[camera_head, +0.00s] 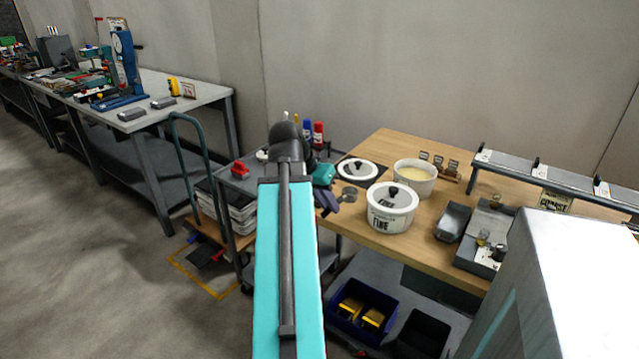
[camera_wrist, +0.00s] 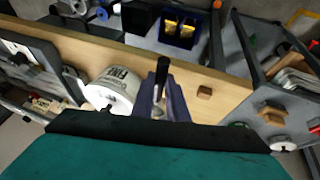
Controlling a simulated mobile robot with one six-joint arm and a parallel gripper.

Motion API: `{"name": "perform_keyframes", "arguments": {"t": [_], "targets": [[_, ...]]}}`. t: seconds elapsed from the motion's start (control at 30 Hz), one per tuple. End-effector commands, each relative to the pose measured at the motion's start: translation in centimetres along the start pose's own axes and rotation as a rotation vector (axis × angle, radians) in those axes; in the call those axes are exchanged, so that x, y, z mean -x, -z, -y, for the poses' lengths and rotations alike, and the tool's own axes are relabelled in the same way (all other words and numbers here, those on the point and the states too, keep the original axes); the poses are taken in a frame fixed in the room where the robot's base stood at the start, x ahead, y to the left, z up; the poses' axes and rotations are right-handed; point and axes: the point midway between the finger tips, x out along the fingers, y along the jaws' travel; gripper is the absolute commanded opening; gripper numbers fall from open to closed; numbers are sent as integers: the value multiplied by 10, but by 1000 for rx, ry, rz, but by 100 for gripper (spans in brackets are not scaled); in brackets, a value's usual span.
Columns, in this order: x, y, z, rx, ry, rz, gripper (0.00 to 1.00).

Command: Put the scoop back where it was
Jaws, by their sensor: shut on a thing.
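My gripper (camera_head: 328,200) is at the left edge of the wooden table, and its purple fingers are shut on the scoop. The scoop's grey metal cup (camera_head: 349,194) shows just right of the fingers. In the wrist view its dark handle (camera_wrist: 162,70) sticks out between the fingers. A lidded white tub marked FINE (camera_head: 392,208) stands just right of the scoop; it also shows in the wrist view (camera_wrist: 113,90). An open white tub (camera_head: 415,190) with pale contents stands behind it. I cannot tell whether the scoop touches the table.
A white lid (camera_head: 357,170) lies behind the scoop. Grey trays (camera_head: 453,222) and a metal rack (camera_head: 560,180) occupy the table's right side. A small brown block (camera_wrist: 204,92) is near the fingers. A cart (camera_head: 245,180) stands left of the table, and a blue bin (camera_head: 360,310) sits below.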

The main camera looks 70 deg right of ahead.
Motion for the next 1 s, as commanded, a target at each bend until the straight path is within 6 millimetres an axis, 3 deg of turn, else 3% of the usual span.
{"name": "perform_keyframes", "arguments": {"t": [1.0], "targets": [[0, 9, 8, 1, 1, 2, 0]]}}
